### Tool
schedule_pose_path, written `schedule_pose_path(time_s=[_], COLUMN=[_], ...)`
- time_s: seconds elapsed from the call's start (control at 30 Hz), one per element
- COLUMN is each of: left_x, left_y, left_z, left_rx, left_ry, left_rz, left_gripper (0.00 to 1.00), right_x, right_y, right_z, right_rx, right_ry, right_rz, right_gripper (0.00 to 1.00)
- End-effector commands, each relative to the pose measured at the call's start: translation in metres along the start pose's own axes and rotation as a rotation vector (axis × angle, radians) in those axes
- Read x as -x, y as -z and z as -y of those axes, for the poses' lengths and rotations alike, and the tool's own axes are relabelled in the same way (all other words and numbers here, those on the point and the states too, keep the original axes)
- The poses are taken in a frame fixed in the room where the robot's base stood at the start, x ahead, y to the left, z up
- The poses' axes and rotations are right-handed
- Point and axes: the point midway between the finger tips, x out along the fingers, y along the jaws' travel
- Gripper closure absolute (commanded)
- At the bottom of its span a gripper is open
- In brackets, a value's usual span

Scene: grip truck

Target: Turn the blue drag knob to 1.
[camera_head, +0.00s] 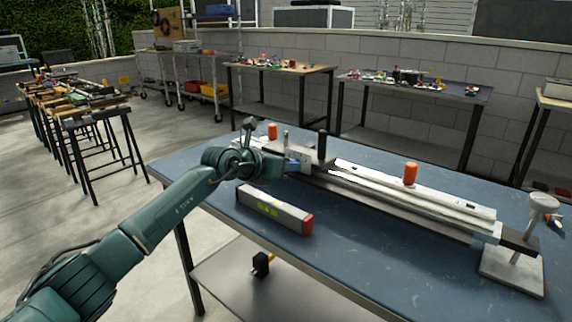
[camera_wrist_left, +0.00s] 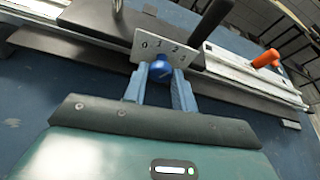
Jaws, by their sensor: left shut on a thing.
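The blue drag knob (camera_wrist_left: 160,70) sits at the lower edge of a pale plate (camera_wrist_left: 150,45) marked 0, 1 and 2. My left gripper (camera_wrist_left: 162,76) is shut on the knob, with one blue-grey finger on each side of it. Which number the knob points to is not clear. In the head view my left gripper (camera_head: 294,161) reaches the left part of the slider rail (camera_head: 400,195) on the blue table. The knob is mostly hidden there. My right gripper is not in view.
The blue table (camera_head: 370,280) carries a grey level with a red end (camera_head: 275,210) in front of the rail. Orange handles (camera_head: 410,173) and a black upright handle (camera_head: 322,146) stand along the rail. A metal clamp stand (camera_head: 515,260) is at the right end.

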Motion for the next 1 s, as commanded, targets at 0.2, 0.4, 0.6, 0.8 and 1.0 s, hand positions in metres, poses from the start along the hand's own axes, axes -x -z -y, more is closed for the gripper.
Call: schedule_pose_path(time_s=[0.2, 0.4, 0.6, 0.8, 1.0], left_x=[0.0, 0.0, -0.001, -0.001, -0.001], left_y=[0.0, 0.002, 0.002, 0.003, 0.004], left_z=[-0.002, -0.003, -0.005, -0.005, -0.005], left_rx=[0.195, 0.364, 0.505, 0.604, 0.659], left_ry=[0.078, 0.148, 0.206, 0.248, 0.271], left_rz=[-0.003, -0.004, -0.003, -0.003, -0.004], left_gripper=[0.96, 0.96, 0.96, 0.96, 0.96], right_x=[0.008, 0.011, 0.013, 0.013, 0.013], right_y=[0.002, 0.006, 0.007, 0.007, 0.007], right_z=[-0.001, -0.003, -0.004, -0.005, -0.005], right_rx=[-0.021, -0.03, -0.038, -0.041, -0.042], right_ry=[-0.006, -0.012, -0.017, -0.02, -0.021], right_rz=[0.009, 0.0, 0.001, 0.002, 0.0], right_gripper=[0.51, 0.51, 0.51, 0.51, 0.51])
